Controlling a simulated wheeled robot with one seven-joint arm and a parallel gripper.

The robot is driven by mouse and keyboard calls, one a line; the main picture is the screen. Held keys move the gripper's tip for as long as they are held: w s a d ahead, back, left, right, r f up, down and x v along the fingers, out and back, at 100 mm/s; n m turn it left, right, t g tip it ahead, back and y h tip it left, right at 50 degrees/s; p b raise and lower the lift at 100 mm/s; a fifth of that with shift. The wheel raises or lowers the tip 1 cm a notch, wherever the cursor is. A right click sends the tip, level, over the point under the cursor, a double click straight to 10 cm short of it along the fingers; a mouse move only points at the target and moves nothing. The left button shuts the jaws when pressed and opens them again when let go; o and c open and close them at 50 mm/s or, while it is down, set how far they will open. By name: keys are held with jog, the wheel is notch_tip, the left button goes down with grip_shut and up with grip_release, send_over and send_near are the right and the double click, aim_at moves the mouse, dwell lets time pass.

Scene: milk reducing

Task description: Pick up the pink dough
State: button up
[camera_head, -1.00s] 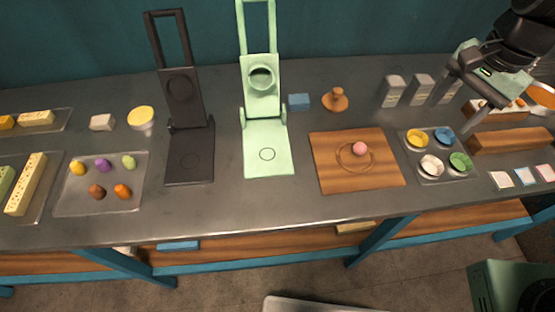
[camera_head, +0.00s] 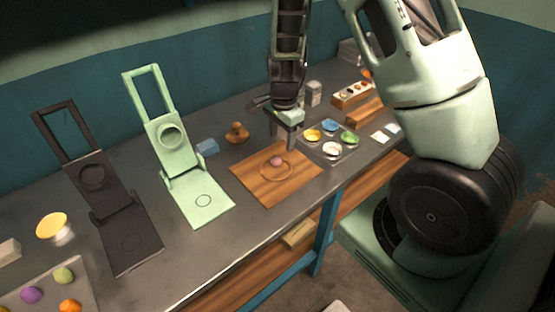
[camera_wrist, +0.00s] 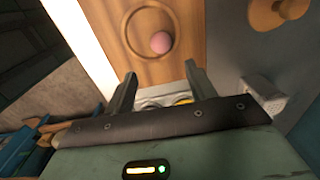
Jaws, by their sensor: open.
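The pink dough (camera_head: 276,161) is a small ball on the wooden board (camera_head: 252,187), inside a ring marked on its surface. In the wrist view the dough (camera_wrist: 161,42) lies beyond my fingertips, inside the ring near the upper middle. My gripper (camera_head: 281,136) is above the table by the back right edge of the board, a short way from the dough. In the wrist view its two fingers (camera_wrist: 160,78) are apart with nothing between them.
A tray of colored cups (camera_head: 328,158) stands right of the board. A green press (camera_head: 199,201) and a dark press (camera_head: 131,244) stand open to the left. A wooden stamp (camera_head: 237,133) and blue block (camera_head: 207,147) are behind the board.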

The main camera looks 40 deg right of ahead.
aim_at(276, 160)
jog(key=shift+w+a+f+p, duration=0.15)
jog(key=shift+f+p, duration=0.3)
jog(key=shift+f, duration=1.5)
jog(key=shift+w+a+f+p, duration=0.15)
jog(key=shift+f+p, duration=0.3)
jog(key=shift+f, duration=1.45)
jog(key=shift+d, duration=0.1)
jog(key=c, duration=1)
